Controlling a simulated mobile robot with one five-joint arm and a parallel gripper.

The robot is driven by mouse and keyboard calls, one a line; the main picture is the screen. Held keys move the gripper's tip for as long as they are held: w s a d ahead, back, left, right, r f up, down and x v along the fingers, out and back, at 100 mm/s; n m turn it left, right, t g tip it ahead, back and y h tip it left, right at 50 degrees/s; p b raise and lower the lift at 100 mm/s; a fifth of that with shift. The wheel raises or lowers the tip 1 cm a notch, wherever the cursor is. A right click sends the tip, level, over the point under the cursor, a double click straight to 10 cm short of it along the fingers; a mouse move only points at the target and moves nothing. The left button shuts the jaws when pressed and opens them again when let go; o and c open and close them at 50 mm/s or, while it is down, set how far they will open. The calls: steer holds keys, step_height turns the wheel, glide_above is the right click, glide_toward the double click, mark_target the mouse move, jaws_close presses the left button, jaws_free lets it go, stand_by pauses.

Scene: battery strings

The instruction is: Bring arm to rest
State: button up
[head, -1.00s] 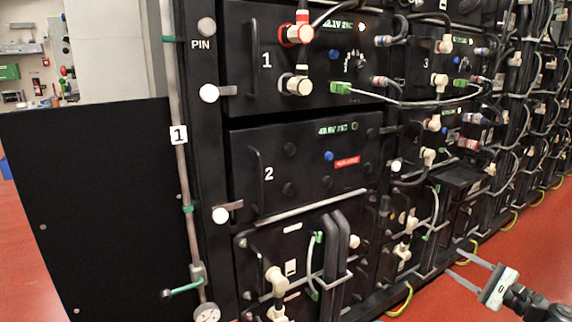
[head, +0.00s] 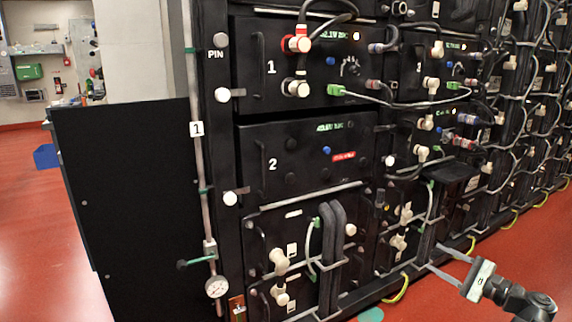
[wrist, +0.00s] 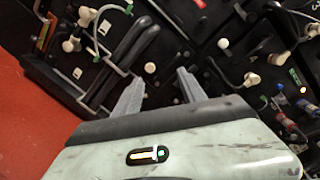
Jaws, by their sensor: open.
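My gripper (head: 446,264) is at the lower right of the head view, in front of the lower part of the black battery rack (head: 222,285). Its two grey fingers are spread apart with nothing between them. In the wrist view my gripper (wrist: 158,88) also shows open and empty, with the rack's dark front beyond the fingertips. The arm reaches in from the lower right corner of the head view.
Battery module 1 (head: 290,92) has red and white connectors and cables. Module 2 (head: 290,165) sits below it. A black panel (head: 130,200) stands at the left. Looped cables hang along the rack to the right. Red floor (head: 30,250) is clear at the left.

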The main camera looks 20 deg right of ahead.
steer(key=w+a+r+n+g+y+p, duration=0.1)
steer(key=w+a+n+g+y+p, duration=0.1)
steer(key=w+a, duration=0.5)
steer(key=w+a+n+g+y+p, duration=0.1)
steer(key=w+a+n+g+p, duration=0.1)
steer(key=a, duration=0.9)
steer(key=w+a+r+n+g+y+p, duration=0.1)
steer(key=w+a+n+g+y+p, duration=0.3)
steer(key=a, duration=0.6)
steer(key=a+f+n+g+h+p, duration=0.1)
steer(key=a+f+n+g+h, duration=0.15)
steer(key=a, duration=1.05)
steer(key=s+a+f+n+g+h+p, duration=0.4)
steer(key=s+a+f+n+g+h, duration=0.3)
steer(key=a, duration=0.3)
steer(key=d+f+n+h, duration=0.3)
steer(key=d+h, duration=0.2)
steer(key=d, duration=0.3)
step_height(320, 180, up, 38)
steer(key=p, duration=3.8)
steer(key=shift+s+t+y, duration=0.25)
steer(key=shift+t+y, duration=0.1)
steer(key=shift+t, duration=0.1)
